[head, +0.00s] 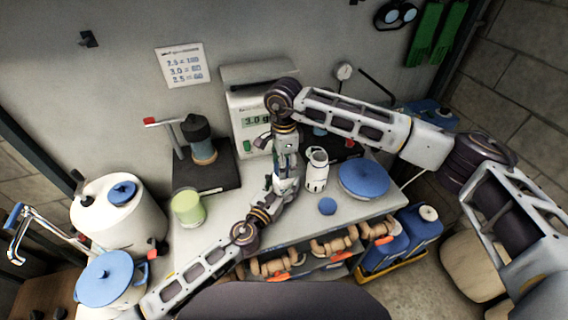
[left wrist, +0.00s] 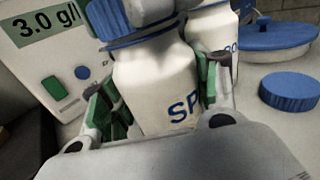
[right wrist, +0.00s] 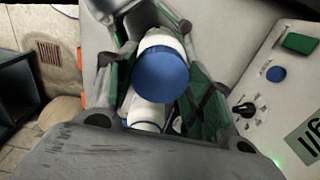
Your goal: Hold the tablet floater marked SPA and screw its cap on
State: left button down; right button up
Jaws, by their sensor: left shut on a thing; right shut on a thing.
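The white tablet floater (left wrist: 155,95) shows blue letters "SP", with the rest of the mark hidden by a finger. It stands between the green-padded fingers of my left gripper (left wrist: 158,82), which is shut on its body. A blue cap (left wrist: 112,20) is at the top of its neck, partly covered by my right gripper's fingers. I cannot tell whether it is threaded on. In the right wrist view the blue cap (right wrist: 160,75) sits between the fingers of my right gripper (right wrist: 152,35). In the head view, my right gripper (head: 287,142) is above my left gripper (head: 284,180).
A second white floater (head: 316,172) stands just right of the grippers. A meter reading 3.0 (head: 248,125) stands behind. A green cup (head: 188,208) is at left.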

jog(key=m, duration=1.1)
jog(key=o, duration=1.1)
jog(key=shift+r, duration=2.25)
jog(key=shift+c, duration=0.3)
